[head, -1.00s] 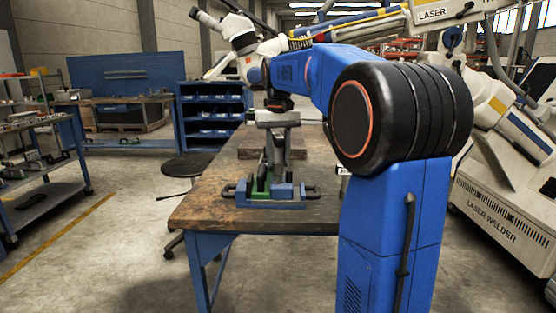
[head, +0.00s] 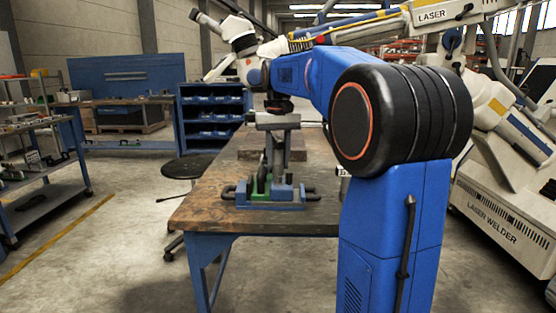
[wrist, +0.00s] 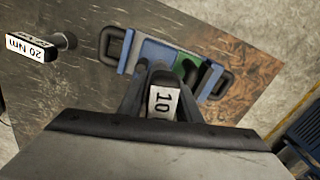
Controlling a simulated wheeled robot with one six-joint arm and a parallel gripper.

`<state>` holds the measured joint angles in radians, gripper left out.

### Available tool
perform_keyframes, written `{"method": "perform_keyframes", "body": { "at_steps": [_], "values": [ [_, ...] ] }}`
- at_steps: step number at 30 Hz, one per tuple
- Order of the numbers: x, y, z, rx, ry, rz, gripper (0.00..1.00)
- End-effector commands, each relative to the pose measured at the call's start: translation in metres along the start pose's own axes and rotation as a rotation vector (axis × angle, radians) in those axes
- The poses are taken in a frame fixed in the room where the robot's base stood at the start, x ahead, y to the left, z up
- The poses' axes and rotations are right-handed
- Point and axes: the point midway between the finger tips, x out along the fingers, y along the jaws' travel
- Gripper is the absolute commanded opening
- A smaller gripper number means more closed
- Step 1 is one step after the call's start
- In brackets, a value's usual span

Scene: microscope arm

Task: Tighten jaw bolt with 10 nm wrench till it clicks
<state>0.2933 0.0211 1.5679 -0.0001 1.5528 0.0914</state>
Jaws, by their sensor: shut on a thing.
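My gripper (wrist: 160,80) is shut on the 10 Nm wrench, whose white label reading "10" (wrist: 162,103) shows between the fingers in the wrist view. The wrench's lower end is hidden. Beneath it is a blue, grey and green fixture (wrist: 156,54) with dark handles at both ends. In the head view my gripper (head: 277,150) points down over this fixture (head: 262,206) on the workbench. The jaw bolt cannot be made out, and I cannot tell whether the wrench touches it. A wrench labelled "20 Nm" (wrist: 30,47) lies to the left in the wrist view.
The workbench (head: 205,205) has a worn wooden top, bare at its left front corner. A black stool (head: 187,166) stands at its left. A blue bin shelf (head: 212,112) is behind, a tool trolley (head: 45,185) is far left, and a laser welder (head: 490,215) is at right.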

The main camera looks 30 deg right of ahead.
Motion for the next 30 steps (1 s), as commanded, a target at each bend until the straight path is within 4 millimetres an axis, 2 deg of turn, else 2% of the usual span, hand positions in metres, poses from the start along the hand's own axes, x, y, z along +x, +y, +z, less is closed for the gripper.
{"method": "perform_keyframes", "body": {
  "at_steps": [15, 30],
  "values": [
    [0.01, 0.0, 0.0, 0.0, 0.001, 0.0, 0.0],
    [-0.002, 0.0, 0.0, 0.0, 0.001, 0.0, 0.0]
  ]
}}
